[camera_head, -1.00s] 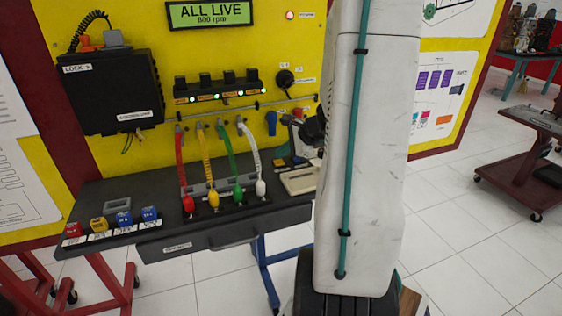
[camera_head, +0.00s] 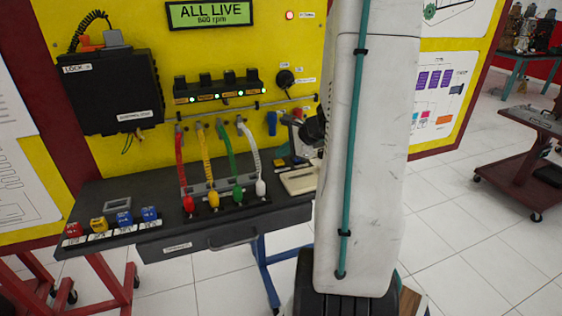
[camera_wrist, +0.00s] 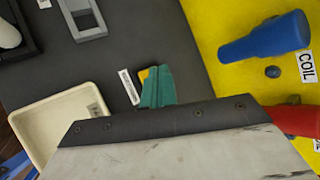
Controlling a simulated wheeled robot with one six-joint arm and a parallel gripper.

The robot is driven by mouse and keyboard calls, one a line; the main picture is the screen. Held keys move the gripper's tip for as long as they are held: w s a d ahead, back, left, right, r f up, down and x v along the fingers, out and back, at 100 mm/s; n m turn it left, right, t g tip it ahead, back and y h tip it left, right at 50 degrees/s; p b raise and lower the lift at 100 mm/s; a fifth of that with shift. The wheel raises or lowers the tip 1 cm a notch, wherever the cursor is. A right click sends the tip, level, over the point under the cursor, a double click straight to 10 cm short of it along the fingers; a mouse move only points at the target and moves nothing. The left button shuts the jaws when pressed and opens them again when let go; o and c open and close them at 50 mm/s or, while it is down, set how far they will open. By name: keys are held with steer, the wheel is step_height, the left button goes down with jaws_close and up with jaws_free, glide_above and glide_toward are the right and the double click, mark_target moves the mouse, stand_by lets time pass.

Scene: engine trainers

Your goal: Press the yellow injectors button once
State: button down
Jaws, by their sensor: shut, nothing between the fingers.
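My gripper (camera_wrist: 157,88) shows in the wrist view as teal fingertips, shut with nothing held, pointing down at the dark bench top. A small yellow piece (camera_wrist: 144,74), likely the yellow button, shows at the fingers' edge beside a white label strip (camera_wrist: 129,87). The fingers cover most of it; I cannot tell whether they touch it, and the label is too small to read. In the head view a small yellow patch (camera_head: 280,162) shows near the bench's right end, left of my large white arm. My fingertips are not clear there.
A cream tray (camera_wrist: 55,122) lies near my gripper. The blue COIL handle (camera_wrist: 265,37) and a red handle (camera_wrist: 296,120) project from the yellow panel. Coloured leads (camera_head: 207,165) stand on the bench (camera_head: 290,216). The display (camera_head: 210,14) reads ALL LIVE.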

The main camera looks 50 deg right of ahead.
mark_target(282, 162)
steer(key=shift+f, duration=0.1)
steer(key=shift+w+f, duration=0.1)
steer(key=shift+f, duration=0.25)
steer(key=shift+f, duration=0.45)
stand_by(0.7)
steer(key=shift+r, duration=0.9)
steer(key=shift+r, duration=2.5)
